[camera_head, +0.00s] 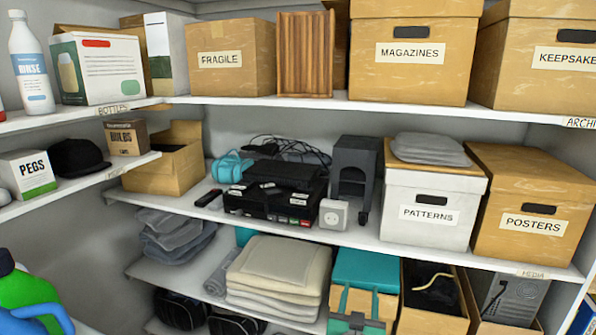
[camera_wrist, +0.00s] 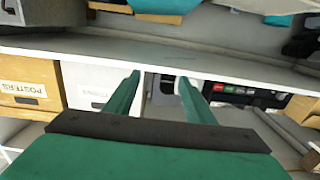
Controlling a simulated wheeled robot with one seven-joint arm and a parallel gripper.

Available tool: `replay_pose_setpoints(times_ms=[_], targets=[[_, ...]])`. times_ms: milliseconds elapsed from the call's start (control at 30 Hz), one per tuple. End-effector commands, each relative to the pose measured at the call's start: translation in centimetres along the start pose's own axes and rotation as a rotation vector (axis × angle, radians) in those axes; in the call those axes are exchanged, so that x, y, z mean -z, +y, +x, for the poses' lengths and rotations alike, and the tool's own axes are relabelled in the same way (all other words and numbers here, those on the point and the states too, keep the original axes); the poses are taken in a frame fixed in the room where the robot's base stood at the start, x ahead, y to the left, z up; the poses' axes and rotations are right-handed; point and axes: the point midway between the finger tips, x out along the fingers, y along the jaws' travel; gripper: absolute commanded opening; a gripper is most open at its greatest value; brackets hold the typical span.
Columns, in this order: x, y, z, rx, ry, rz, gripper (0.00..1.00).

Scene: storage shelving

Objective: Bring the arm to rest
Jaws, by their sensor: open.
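My gripper (camera_wrist: 160,82) shows in the wrist view, with two green fingers standing apart from a dark bar and a green body. It is open, and nothing is held between the fingers. Behind the fingertips are a shelf edge and the fronts of stored goods, seen upside down. The task names no other object.
Shelving with several levels fills the view. The middle shelf holds the PATTERNS box (camera_head: 429,212), POSTERS box (camera_head: 530,207) and black devices (camera_head: 275,197). Below are folded blankets (camera_head: 278,265) and a teal item (camera_head: 364,268). A green and blue bottle (camera_head: 28,292) stands lower left.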

Motion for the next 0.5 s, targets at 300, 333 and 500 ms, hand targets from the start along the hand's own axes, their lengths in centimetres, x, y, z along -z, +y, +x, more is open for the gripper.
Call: replay_pose_setpoints(times_ms=[300, 333, 500], targets=[[-8.0, -1.6, -6.2, 0.042, -0.037, -0.012, 0.49], [-8.9, -1.8, -7.1, 0.048, -0.04, -0.013, 0.49], [-13.4, -2.6, -12.5, 0.078, -0.061, -0.018, 0.49]])
